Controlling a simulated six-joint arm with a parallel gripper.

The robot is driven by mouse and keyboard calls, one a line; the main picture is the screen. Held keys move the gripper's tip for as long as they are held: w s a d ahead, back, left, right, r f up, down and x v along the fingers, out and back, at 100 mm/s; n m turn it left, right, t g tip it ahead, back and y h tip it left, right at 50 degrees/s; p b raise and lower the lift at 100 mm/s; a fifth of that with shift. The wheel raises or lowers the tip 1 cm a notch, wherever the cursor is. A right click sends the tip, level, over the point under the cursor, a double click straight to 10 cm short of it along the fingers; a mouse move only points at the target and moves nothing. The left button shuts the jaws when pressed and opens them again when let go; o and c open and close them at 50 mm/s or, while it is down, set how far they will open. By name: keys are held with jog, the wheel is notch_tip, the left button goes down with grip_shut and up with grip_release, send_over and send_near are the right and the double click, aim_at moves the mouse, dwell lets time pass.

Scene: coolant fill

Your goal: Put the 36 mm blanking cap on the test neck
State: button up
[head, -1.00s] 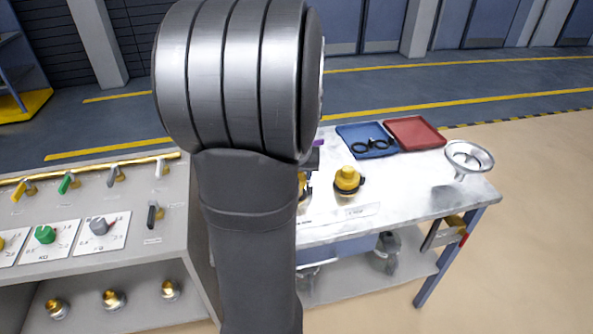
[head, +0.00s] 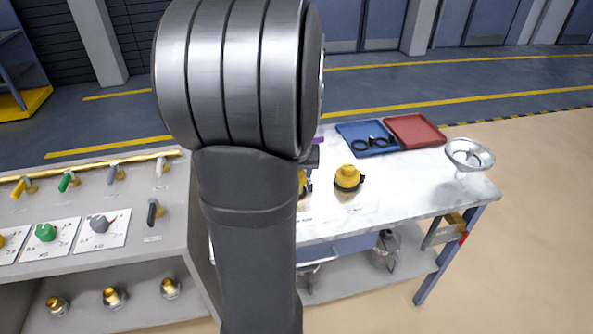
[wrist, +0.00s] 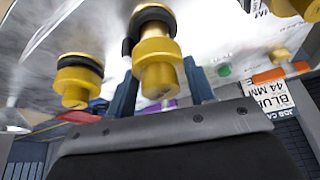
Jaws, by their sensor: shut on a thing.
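In the wrist view my gripper (wrist: 160,70) has its two dark blue fingers on either side of a brass-coloured piece (wrist: 158,78), shut on it. A black ring (wrist: 150,24) and more brass show at its far end. I cannot read its size, nor tell whether that far part is joined to it. A second brass piece with a black ring (wrist: 78,82) is to the left, apart from the fingers. In the head view a brass fitting with a black ring (head: 348,177) stands upright on the table. My arm hides most of the gripper there.
The light worktable (head: 415,205) also holds a blue tray (head: 355,133) with black rings, a red tray (head: 413,130) and a metal funnel (head: 469,155). At left is a grey bench (head: 165,190) with coloured valve handles. A 44 mm label (wrist: 278,98) shows in the wrist view.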

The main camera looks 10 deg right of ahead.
jog(key=shift+f, duration=1)
jog(key=shift+r, duration=0.15)
jog(key=shift+r, duration=0.5)
dwell(0.9)
jog(key=shift+f, duration=0.6)
dwell(0.6)
jog(key=o, duration=1)
jog(key=shift+o, duration=0.2)
jog(key=shift+s, duration=0.1)
